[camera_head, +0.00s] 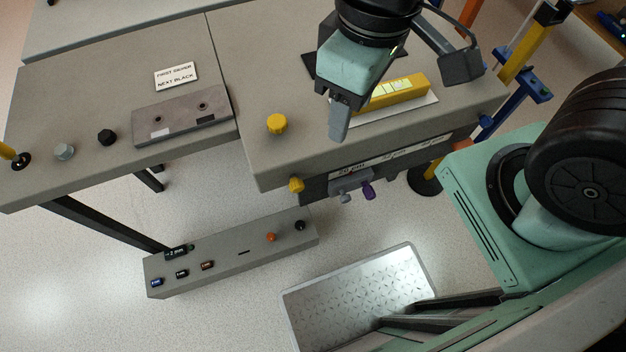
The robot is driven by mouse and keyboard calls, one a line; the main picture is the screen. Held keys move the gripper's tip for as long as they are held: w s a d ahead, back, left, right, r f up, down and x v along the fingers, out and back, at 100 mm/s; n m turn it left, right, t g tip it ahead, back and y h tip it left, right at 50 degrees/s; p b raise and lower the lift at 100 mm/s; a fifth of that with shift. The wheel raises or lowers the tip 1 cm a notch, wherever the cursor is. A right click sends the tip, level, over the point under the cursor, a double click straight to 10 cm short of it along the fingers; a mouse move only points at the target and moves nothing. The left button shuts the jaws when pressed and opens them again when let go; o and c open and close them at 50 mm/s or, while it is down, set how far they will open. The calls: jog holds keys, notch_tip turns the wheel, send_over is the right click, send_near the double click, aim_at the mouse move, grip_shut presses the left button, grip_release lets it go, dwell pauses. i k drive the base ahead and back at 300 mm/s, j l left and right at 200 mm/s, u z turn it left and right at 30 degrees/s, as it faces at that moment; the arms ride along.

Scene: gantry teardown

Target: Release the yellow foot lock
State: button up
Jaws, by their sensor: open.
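I cannot tell for sure which yellow part is the foot lock. A yellow knob (277,123) stands on the grey table top, and a second yellow knob (296,184) sits on the table's front face. A yellow block (398,91) lies on a pale plate, partly hidden behind my gripper. A yellow post (518,52) stands at the right with blue clamps. My gripper (343,118) is open and empty, pointing down above the table near the block's left end. It is to the right of the knob on top and apart from it.
A purple knob (368,190) and grey latch (350,181) project from the table front. A grey floor box (230,253) carries small buttons. A metal tread plate (358,297) lies on the floor. The left table (70,95) holds a sign (176,76) and knobs.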

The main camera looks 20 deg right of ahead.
aim_at(295, 185)
jog(key=l+u, duration=0.15)
jog(key=l, duration=0.4)
jog(key=k+l+u, duration=0.4)
jog(key=k+u, duration=0.25)
jog(key=i, duration=0.1)
